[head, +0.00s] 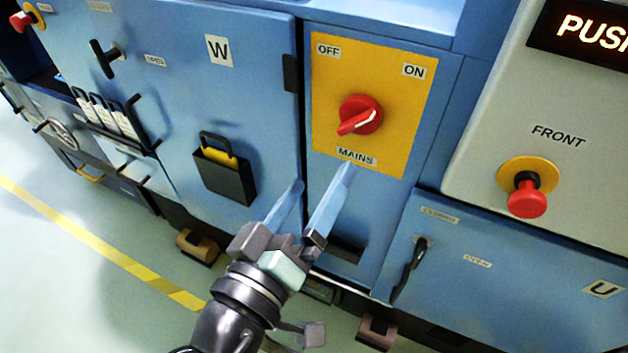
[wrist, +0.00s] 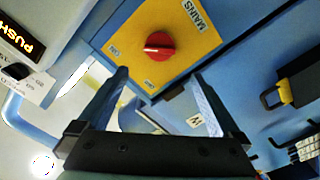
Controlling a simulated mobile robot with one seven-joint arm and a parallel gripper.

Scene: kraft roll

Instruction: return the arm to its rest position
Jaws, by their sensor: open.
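My gripper (head: 322,198) is open and empty in the head view, in front of the blue cabinet and below the yellow mains panel (head: 325,119). Its two pale blue fingers stand apart. In the wrist view my gripper (wrist: 160,92) shows both fingers spread, with nothing between them. The red mains switch (head: 360,115) sits on the yellow panel, its white-marked handle pointing to the lower left. The switch also shows beyond the fingertips in the wrist view (wrist: 159,46). My gripper appears apart from the switch.
A black holder (head: 224,175) with a yellow item hangs on the door marked W. A red push button (head: 527,200) projects from the grey panel at right. A black handle (head: 408,270) is on the lower door. Open floor (head: 60,270) lies at left.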

